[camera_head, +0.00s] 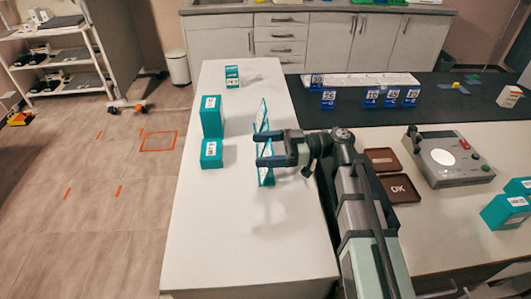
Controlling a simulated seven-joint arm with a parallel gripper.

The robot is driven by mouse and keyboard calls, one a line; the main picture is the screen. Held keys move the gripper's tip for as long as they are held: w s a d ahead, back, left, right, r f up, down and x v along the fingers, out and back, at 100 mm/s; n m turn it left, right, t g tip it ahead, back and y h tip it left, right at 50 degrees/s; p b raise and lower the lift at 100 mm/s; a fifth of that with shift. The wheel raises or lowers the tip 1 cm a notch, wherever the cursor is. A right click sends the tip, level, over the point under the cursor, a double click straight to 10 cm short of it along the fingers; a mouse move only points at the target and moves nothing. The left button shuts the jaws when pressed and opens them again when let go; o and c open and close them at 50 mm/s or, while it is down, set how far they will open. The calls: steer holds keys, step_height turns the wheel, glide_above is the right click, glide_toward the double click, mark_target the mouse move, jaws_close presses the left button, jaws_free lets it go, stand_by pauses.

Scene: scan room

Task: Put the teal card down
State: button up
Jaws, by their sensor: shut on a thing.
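The teal card (267,177), with white areas on it, is in my gripper (262,150). My gripper is shut on it from the right side, and the card stands roughly upright, seen nearly edge-on. Parts of the card show above and below the fingers. It is over the white table (230,230); I cannot tell whether its lower edge touches the surface. The fingers hide the card's middle.
Left of the card stand a tall teal box (211,116) and a smaller teal box (211,154). Another small teal box (232,76) is farther back. Brown trays (398,189) and a grey device (447,157) are at right. The table's front left is clear.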

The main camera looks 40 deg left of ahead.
steer(key=shift+f, duration=0.8)
steer(key=shift+f, duration=0.2)
steer(key=o, duration=1.1)
steer(key=shift+v, duration=2.5)
